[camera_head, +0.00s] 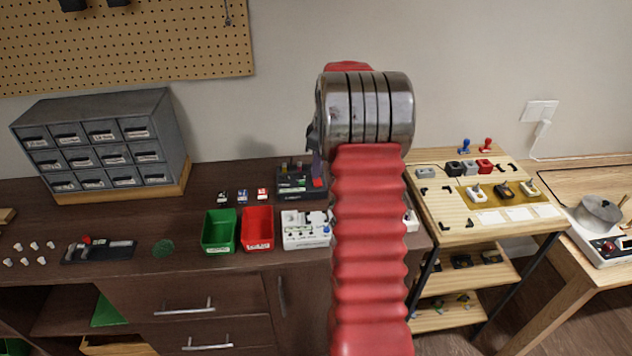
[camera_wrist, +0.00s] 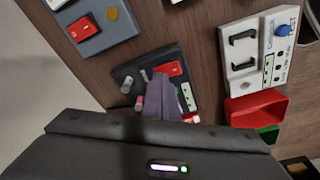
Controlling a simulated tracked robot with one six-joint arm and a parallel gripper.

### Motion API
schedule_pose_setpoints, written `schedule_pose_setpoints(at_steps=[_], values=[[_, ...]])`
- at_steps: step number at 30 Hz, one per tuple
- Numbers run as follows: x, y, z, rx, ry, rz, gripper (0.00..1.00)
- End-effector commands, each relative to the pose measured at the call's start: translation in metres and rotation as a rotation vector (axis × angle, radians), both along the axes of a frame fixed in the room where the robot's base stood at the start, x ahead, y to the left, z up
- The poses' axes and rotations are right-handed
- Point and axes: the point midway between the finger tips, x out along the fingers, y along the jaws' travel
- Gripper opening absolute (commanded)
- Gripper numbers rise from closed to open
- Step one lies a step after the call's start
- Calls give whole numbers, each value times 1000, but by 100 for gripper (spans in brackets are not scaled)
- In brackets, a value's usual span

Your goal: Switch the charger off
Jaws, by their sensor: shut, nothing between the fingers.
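A dark box (camera_head: 293,183) with a red rocker switch stands on the brown bench and appears to be the charger. In the wrist view the dark box (camera_wrist: 124,72) shows its red switch (camera_wrist: 171,69), a pale strip with green marks, and small posts at one edge. My gripper (camera_head: 317,178) is over this box, its purple-grey fingers shut and empty. In the wrist view the fingers (camera_wrist: 161,82) reach close beside the red switch and hide part of the box. I cannot tell if they touch it, nor which way the switch is set.
A white unit (camera_head: 296,240), a red bin (camera_head: 258,229) and a green bin (camera_head: 219,231) stand in front. A grey unit (camera_wrist: 97,42) with another red switch is nearby in the wrist view. A drawer cabinet (camera_head: 98,105) stands left. My arm hides the bench behind it.

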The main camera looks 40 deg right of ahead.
Motion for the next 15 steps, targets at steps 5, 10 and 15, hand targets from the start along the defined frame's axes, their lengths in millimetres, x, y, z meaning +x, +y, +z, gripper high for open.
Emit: schedule_pose_setpoints(at_steps=[5,10,15], values=[[0,0,11,-1,0,0,0],[0,0,21,-1,-2,0,0],[0,0,31,-2,-2,0,0]])
